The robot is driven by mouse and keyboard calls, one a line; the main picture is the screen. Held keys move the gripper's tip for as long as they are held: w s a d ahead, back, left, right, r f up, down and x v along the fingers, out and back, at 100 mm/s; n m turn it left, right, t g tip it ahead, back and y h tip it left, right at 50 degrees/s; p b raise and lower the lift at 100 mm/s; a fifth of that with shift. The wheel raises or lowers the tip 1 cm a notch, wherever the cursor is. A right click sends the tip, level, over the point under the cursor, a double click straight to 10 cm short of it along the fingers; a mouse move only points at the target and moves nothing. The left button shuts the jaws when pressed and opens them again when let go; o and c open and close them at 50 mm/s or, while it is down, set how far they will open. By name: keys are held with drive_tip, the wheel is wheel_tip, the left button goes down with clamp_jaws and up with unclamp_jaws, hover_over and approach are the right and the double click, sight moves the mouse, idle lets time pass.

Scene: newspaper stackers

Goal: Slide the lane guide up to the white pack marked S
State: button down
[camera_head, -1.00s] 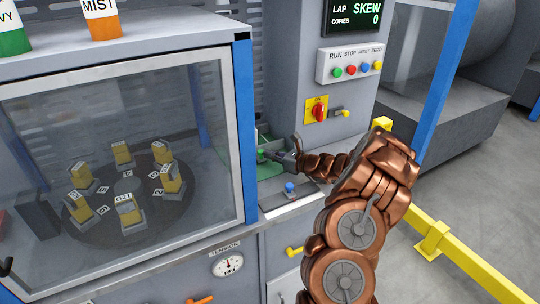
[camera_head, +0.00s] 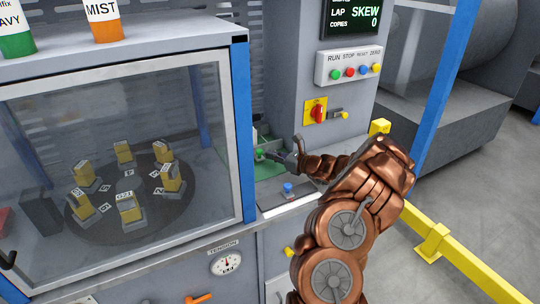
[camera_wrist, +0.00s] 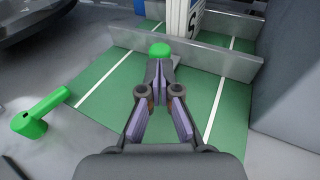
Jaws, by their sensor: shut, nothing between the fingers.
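In the wrist view the lane guide (camera_wrist: 215,58) is an upright grey metal plate standing across a green bed (camera_wrist: 105,85) with white lines. A green knob (camera_wrist: 160,49) is on the near side of the plate. The white pack marked S (camera_wrist: 186,14) stands beyond the plate, its lower part hidden by it; I cannot tell whether they touch. My gripper (camera_wrist: 161,66) is shut and empty, its tips right at the near side of the knob; contact is unclear. In the head view my gripper (camera_head: 277,157) is over the green bed, beside the green knob (camera_head: 259,154).
A green handle (camera_wrist: 42,112) lies left of the bed in the wrist view. A grey wall closes the right side. In the head view a glass-fronted cabinet (camera_head: 236,150) stands left, and a control column with buttons (camera_head: 348,65) rises behind. A blue knob (camera_head: 288,188) is in front.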

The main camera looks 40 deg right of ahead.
drive_tip(key=b+v, duration=0.2)
drive_tip(key=v, duration=0.9)
drive_tip(key=shift+s+d+r+b, duration=0.1)
drive_tip(key=shift+s+d+b, duration=0.05)
drive_tip(key=shift+s+b, duration=0.15)
drive_tip(key=shift+s, duration=0.1)
